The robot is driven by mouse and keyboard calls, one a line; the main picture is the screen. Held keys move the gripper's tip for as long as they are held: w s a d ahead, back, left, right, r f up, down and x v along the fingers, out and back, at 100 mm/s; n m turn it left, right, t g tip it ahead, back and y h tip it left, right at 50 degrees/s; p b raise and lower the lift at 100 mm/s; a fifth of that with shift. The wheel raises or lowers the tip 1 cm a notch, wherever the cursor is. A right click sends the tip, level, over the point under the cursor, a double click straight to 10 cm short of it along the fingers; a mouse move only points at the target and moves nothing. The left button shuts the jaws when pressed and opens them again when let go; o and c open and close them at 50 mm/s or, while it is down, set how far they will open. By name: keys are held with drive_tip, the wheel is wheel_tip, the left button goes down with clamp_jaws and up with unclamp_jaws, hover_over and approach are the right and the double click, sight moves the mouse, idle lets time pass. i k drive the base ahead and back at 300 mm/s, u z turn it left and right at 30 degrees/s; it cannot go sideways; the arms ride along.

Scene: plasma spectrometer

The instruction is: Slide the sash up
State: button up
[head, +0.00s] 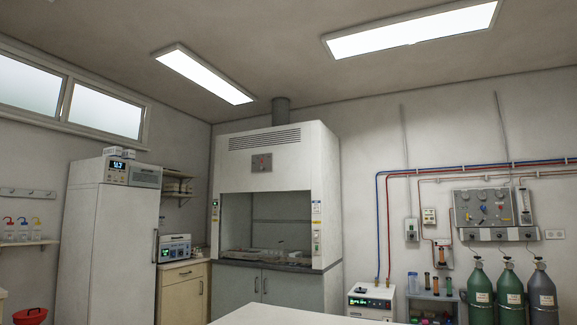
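A white fume hood (270,160) stands against the back wall, a little left of centre in the head view. Its front opening (240,212) sits between the upper housing and a dark worktop (315,268). A thin horizontal line crosses inside the opening. I cannot tell whether it is the edge of a clear sash or part of the hood's interior, so the sash's height is unclear. Some small glassware shows low inside the hood, too small to make out. My gripper is not in view.
A white table edge (300,313) lies in the foreground below the hood. A tall white fridge (110,235) and a wooden cabinet (185,292) stand left of the hood. A white chiller unit (368,302) and several gas cylinders (510,295) stand to the right.

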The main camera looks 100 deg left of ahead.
sight(287, 258)
drive_tip(key=u, duration=4.65)
drive_tip(key=i, duration=5.6)
drive_tip(key=z, duration=1)
